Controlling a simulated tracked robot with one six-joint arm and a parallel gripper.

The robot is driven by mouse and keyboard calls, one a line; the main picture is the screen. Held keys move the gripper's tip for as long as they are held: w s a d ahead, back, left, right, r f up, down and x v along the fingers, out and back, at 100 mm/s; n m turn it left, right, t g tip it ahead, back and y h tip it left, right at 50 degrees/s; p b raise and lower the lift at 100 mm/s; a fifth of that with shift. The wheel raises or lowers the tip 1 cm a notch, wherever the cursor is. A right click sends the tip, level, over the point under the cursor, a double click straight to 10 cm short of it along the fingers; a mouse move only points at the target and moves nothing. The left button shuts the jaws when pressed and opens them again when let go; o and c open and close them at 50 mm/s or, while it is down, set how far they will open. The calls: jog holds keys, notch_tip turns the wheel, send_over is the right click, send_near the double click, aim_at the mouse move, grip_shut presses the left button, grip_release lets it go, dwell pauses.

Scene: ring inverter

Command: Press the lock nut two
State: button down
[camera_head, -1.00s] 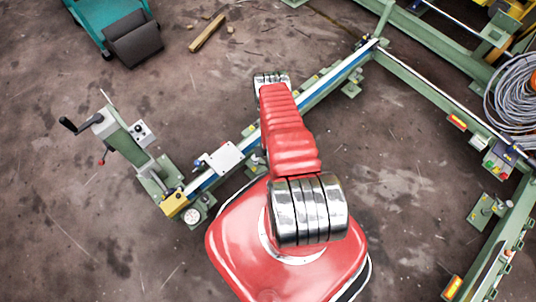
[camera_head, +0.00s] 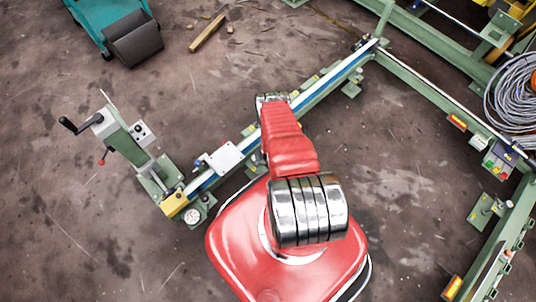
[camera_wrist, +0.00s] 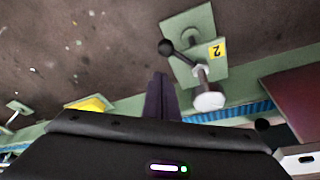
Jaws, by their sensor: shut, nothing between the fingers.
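In the wrist view, a green plate (camera_wrist: 200,50) carries a yellow label with the number 2 (camera_wrist: 216,51). On it is a lock nut lever (camera_wrist: 185,57) with a black ball at its end, and a bolt with a round, pale head (camera_wrist: 208,100) sticks out toward me. My gripper (camera_wrist: 161,80) has its dark fingers together and empty, just left of the plate and lever. I see a gap in the picture, but cannot tell the depth. In the head view my arm hides my gripper, and I cannot make out the number 2 plate.
A green rail with a blue strip (camera_head: 318,88) runs under my arm. A crank post (camera_head: 125,135) stands at the left, and a white plate (camera_head: 224,158) sits on the rail. A cable coil (camera_head: 515,95) lies at the right. Open floor surrounds the rail.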

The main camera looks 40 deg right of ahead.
jog(key=shift+s+a+f, duration=0.1)
jog(key=shift+s+a, duration=0.25)
jog(key=shift+s, duration=0.25)
jog(key=shift+s+a, duration=0.35)
jog(key=shift+s, duration=0.2)
jog(key=shift+a, duration=0.1)
